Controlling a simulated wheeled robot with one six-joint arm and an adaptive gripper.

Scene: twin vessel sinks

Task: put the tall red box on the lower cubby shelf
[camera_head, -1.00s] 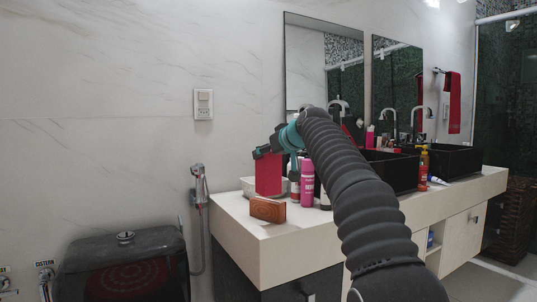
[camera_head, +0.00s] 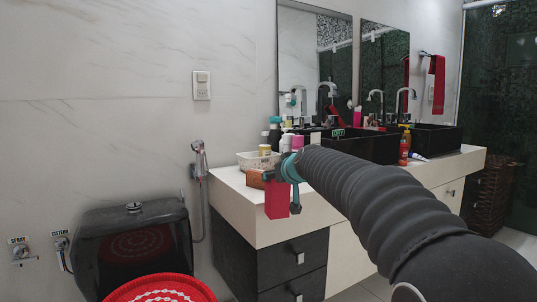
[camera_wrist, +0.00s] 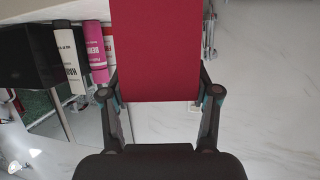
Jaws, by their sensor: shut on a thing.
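The tall red box (camera_head: 277,201) is held in my gripper (camera_head: 282,172), in front of the counter's near left end in the head view. It hangs below the gripper and overlaps the counter's front edge in the picture. In the wrist view the red box (camera_wrist: 155,50) fills the upper middle, with a finger of my gripper (camera_wrist: 160,95) on each side of it. The lower cubby shelf is not identifiable in either current view.
The counter (camera_head: 235,191) carries a brown box (camera_head: 255,178), a white basket (camera_head: 250,160), bottles and black sinks (camera_head: 437,137). Dark drawers (camera_head: 300,259) lie below. A black toilet tank (camera_head: 135,245) and red patterned lid (camera_head: 160,289) stand at left.

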